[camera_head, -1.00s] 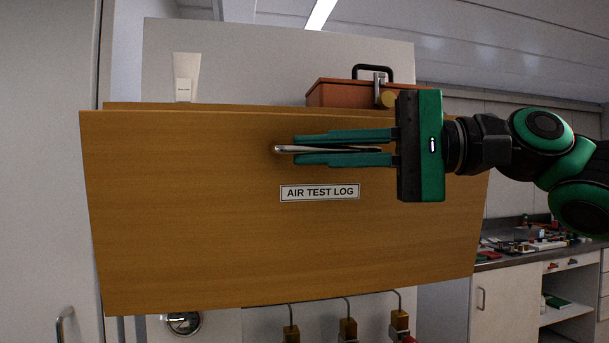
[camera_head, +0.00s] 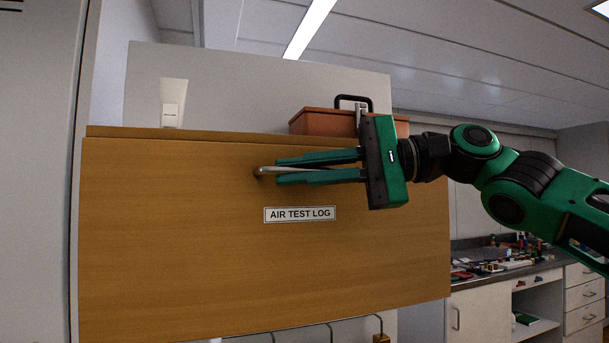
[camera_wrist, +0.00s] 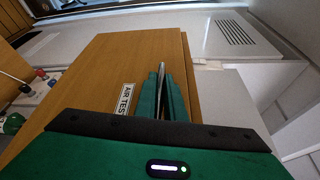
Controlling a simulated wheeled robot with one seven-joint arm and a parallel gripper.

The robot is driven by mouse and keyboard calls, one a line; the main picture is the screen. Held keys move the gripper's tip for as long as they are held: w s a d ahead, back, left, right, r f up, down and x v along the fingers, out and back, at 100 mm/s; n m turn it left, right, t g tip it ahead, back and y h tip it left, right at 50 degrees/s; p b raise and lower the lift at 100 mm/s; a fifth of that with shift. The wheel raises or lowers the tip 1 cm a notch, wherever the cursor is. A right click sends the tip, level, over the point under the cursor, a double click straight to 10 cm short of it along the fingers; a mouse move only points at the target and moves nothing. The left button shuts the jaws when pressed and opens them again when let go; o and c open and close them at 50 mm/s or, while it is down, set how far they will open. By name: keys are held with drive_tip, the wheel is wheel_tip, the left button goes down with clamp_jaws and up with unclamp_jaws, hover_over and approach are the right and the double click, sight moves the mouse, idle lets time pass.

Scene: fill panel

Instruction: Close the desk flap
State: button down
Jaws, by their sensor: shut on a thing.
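The desk flap (camera_head: 180,235) is a broad wooden panel with an "AIR TEST LOG" label (camera_head: 300,214). It stands about upright, with a wooden top edge (camera_head: 200,132) showing just behind it. A slim metal handle (camera_head: 262,171) sits on its upper face, above the label. My gripper (camera_head: 279,169) reaches in from the right and is shut on the handle, whose left end sticks out past the fingertips. In the wrist view, the handle (camera_wrist: 160,73) lies between the green fingers (camera_wrist: 160,100), against the flap (camera_wrist: 95,75). Any gap behind the flap is hard to judge.
A white tube (camera_head: 172,103) and an orange-brown toolbox (camera_head: 320,121) stand above and behind the flap. Hooks with a brass-coloured padlock (camera_head: 380,338) hang below it. A cluttered counter (camera_head: 510,268) with drawers is at the right.

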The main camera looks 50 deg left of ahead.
drive_tip(key=c, duration=1.8)
unclamp_jaws()
drive_tip(key=shift+w+a, duration=0.2)
drive_tip(key=shift+w, duration=0.35)
drive_tip(key=shift+c, duration=0.2)
drive_tip(key=shift+s+d, duration=0.1)
drive_tip(key=shift+s, duration=0.1)
drive_tip(key=f+v, duration=0.1)
drive_tip(key=v, duration=0.9)
drive_tip(key=shift+w+d+r, duration=0.3)
drive_tip(key=shift+w+r, duration=0.05)
drive_tip(key=shift+r, duration=0.1)
drive_tip(key=shift+s, duration=0.1)
